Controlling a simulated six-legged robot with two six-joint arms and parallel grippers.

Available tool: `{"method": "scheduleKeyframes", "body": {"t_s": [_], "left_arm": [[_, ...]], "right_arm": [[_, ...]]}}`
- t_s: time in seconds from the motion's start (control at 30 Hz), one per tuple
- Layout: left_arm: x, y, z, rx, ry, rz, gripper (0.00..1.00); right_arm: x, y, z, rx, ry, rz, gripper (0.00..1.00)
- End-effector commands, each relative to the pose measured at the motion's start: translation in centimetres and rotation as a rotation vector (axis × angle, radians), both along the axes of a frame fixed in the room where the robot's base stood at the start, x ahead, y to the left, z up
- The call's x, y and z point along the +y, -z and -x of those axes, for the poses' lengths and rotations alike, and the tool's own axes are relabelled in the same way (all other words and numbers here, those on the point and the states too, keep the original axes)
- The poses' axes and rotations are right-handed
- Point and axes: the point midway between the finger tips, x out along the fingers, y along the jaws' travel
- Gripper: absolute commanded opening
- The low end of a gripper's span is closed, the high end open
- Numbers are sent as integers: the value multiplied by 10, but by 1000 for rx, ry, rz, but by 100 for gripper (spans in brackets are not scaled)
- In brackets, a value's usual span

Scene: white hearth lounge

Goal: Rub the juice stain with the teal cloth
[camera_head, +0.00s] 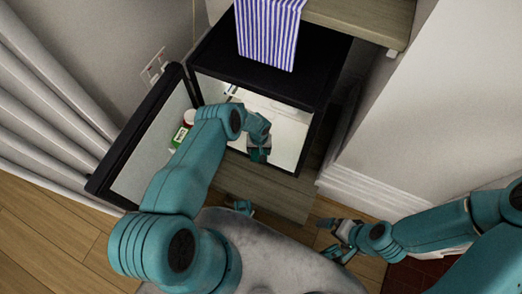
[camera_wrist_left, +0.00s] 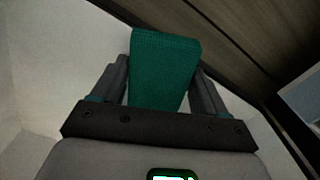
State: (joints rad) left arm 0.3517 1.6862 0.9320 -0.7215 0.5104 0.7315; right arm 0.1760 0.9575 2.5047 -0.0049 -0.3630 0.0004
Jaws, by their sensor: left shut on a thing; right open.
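My left gripper (camera_head: 258,148) reaches into the open front of a small black fridge (camera_head: 310,62) with a pale interior. It is shut on the teal cloth (camera_wrist_left: 163,75), which sticks out between its fingers in the left wrist view. In the head view only a small bit of the cloth (camera_head: 259,156) shows at the fingertips. I cannot tell whether it touches the fridge's inner surface. I see no juice stain in either view. My right gripper (camera_head: 332,238) is open and empty, low in front of the fridge, to the right.
The fridge door (camera_head: 140,150) stands open to the left, with a green bottle with a red label and white cap (camera_head: 182,133) in it. A blue-striped towel (camera_head: 268,35) hangs over the fridge top. A wooden ledge (camera_head: 285,205) lies below; a wooden shelf (camera_head: 365,18) is above.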

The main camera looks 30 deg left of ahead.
Motion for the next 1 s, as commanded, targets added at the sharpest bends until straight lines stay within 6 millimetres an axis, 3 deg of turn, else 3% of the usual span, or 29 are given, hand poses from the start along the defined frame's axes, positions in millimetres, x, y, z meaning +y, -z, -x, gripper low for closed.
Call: {"method": "scheduleKeyframes", "body": {"t_s": [0.17,0.63,1.0], "left_arm": [[0,-8,1,3,0,0,49],[-1,-60,0,0,0,0,49],[-1,-61,0,0,0,0,49]], "right_arm": [[0,-8,0,0,0,0,99],[0,-52,0,0,0,0,99],[0,-52,0,0,0,0,99]]}}
